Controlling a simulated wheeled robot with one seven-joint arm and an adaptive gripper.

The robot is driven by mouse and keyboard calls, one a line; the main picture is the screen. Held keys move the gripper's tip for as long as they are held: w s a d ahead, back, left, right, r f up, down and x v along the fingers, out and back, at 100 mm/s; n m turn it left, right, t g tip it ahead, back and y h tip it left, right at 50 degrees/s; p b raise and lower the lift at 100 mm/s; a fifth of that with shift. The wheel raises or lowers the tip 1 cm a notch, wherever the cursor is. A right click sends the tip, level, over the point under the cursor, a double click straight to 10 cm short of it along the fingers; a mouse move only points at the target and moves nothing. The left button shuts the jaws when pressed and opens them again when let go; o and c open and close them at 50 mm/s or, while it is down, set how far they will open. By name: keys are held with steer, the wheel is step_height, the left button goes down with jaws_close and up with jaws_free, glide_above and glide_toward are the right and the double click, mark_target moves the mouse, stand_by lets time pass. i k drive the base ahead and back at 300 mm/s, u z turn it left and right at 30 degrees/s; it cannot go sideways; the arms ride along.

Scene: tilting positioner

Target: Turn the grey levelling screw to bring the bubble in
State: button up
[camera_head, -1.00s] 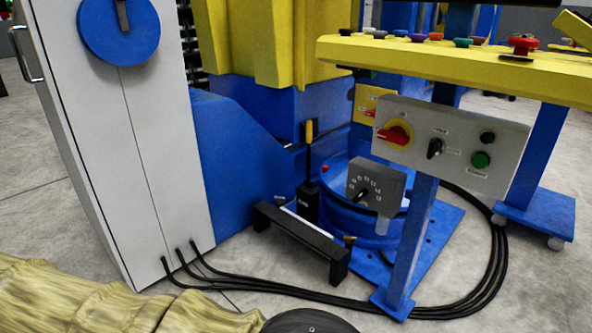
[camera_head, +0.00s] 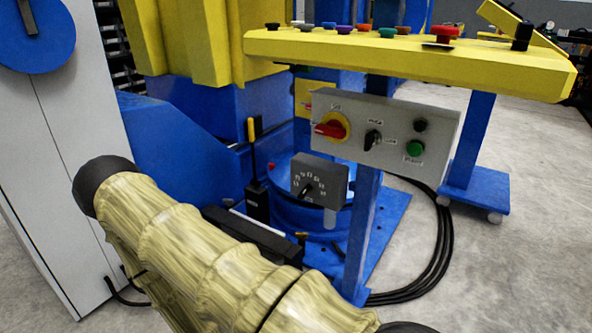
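A long black bar (camera_head: 262,243) stands low beside the blue round base. A pale tube (camera_head: 246,217) lies along it and may be the level vial; no bubble can be made out. A small brass-coloured knob (camera_head: 301,236) shows at the bar's right end. I cannot pick out a grey levelling screw for certain. A grey box with a marked dial and black pointer (camera_head: 319,181) sits above the base, with a small grey piece (camera_head: 329,218) below it. My sleeved arm crosses the lower left and hides part of the bar. My gripper's fingers do not show.
A white cabinet (camera_head: 66,150) stands at the left. A grey switch panel (camera_head: 394,133) hangs under a yellow console (camera_head: 400,59) with several coloured buttons, on a blue post (camera_head: 361,235). Black cables (camera_head: 437,262) curve over the floor.

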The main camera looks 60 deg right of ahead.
mark_target(228, 202)
steer(key=z, duration=0.8)
steer(key=i, duration=2.15)
